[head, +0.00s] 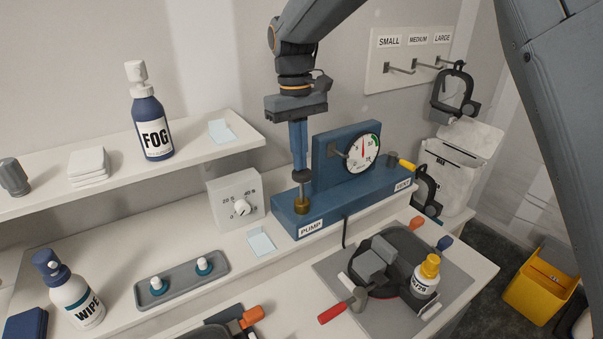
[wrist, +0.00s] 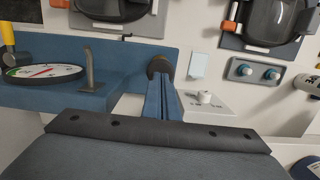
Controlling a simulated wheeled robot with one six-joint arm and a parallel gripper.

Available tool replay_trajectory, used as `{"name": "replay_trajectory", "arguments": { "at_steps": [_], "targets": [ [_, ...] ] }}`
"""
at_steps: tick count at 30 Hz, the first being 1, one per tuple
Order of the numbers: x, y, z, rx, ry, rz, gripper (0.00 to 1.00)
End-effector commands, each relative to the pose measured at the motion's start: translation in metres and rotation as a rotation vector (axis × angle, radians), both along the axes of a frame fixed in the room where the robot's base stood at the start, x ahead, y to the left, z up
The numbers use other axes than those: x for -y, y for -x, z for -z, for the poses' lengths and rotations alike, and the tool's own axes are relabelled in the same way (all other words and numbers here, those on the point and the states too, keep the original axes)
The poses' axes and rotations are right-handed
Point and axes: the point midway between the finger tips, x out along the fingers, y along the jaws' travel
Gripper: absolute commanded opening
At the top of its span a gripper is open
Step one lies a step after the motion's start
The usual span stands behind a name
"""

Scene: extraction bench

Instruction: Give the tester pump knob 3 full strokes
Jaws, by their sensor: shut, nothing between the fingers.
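The tester (head: 335,205) is a blue block with a raised back panel, a PUMP label at its left end and a VENT label at its right. The dark pump knob (wrist: 158,66) sits beyond my fingertips in the wrist view. In the head view a thin rod runs down from the fingertips to a brass collar (head: 301,205) on the block. My gripper (head: 301,168) points straight down above the PUMP end, shut and empty. Its fingertips are at the knob and partly hide it; I cannot tell if they touch. The round gauge (head: 364,153) has a red needle pointing roughly upward.
A yellow vent lever (head: 407,164) is at the tester's right end. A white dial box (head: 236,200) stands close on the left. A mask with a yellow-capped bottle (head: 426,275) lies on a grey mat in front. A shelf holds a FOG bottle (head: 151,125).

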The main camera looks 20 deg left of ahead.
Motion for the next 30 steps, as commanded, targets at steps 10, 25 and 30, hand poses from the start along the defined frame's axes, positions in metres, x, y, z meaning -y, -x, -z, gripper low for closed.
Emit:
{"name": "replay_trajectory", "arguments": {
  "at_steps": [10, 25, 30],
  "targets": [
    [0.0, 0.0, 0.002, -0.001, 0.002, 0.0, 0.0],
    [0.001, 0.001, 0.047, -0.004, 0.003, 0.0, 0.0],
    [0.001, 0.001, 0.051, -0.003, 0.002, 0.0, 0.0]
  ]
}}
